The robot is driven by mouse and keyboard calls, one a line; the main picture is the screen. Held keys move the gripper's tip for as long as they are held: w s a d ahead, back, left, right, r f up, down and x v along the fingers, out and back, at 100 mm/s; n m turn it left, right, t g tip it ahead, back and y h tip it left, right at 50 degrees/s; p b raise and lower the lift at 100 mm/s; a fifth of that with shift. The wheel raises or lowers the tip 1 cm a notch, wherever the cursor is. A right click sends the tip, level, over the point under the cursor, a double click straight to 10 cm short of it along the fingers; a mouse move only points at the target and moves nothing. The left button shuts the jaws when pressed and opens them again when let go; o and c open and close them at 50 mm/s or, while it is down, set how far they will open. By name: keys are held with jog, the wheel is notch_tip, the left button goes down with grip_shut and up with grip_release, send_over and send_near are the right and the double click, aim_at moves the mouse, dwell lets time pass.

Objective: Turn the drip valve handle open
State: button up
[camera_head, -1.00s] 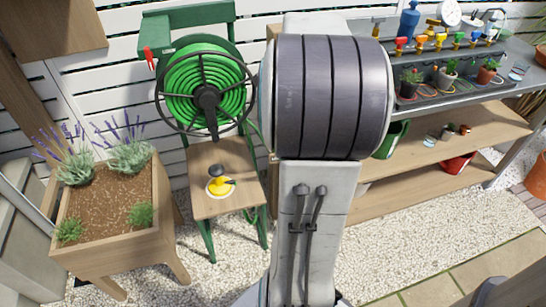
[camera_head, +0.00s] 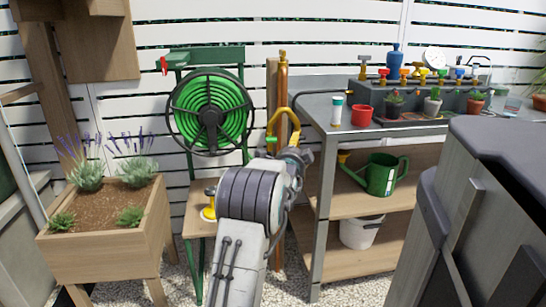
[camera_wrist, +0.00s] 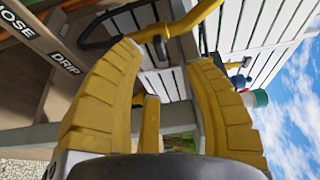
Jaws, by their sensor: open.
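My gripper (camera_wrist: 165,55) is open, its two ridged yellow fingers spread apart with nothing held between them. In the head view my gripper (camera_head: 283,117) is raised in front of the wooden post (camera_head: 273,75) with its brass pipe and tap (camera_head: 283,57). In the wrist view a board carries a DRIP label (camera_wrist: 65,63) and a HOSE label (camera_wrist: 14,22) at the upper left. A yellow bar (camera_wrist: 185,27) crosses just beyond the fingertips; I cannot tell for sure whether it is the drip valve handle. My arm and gripper hide the lower part of the post.
A black hose (camera_head: 302,93) runs from the post toward the metal bench (camera_head: 318,117). The green hose reel (camera_head: 232,130) hangs left of the post. A red cup (camera_head: 361,115) and a white bottle (camera_head: 337,110) stand near the bench's left end. A planter (camera_head: 75,255) is far left.

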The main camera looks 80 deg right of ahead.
jog(key=shift+s+d+f, duration=0.1)
jog(key=shift+s+f, duration=0.05)
jog(key=shift+f, duration=0.2)
jog(key=d, duration=0.6)
jog(key=shift+d+b, duration=0.4)
jog(key=shift+o, duration=0.3)
jog(key=shift+d, duration=0.1)
grip_shut()
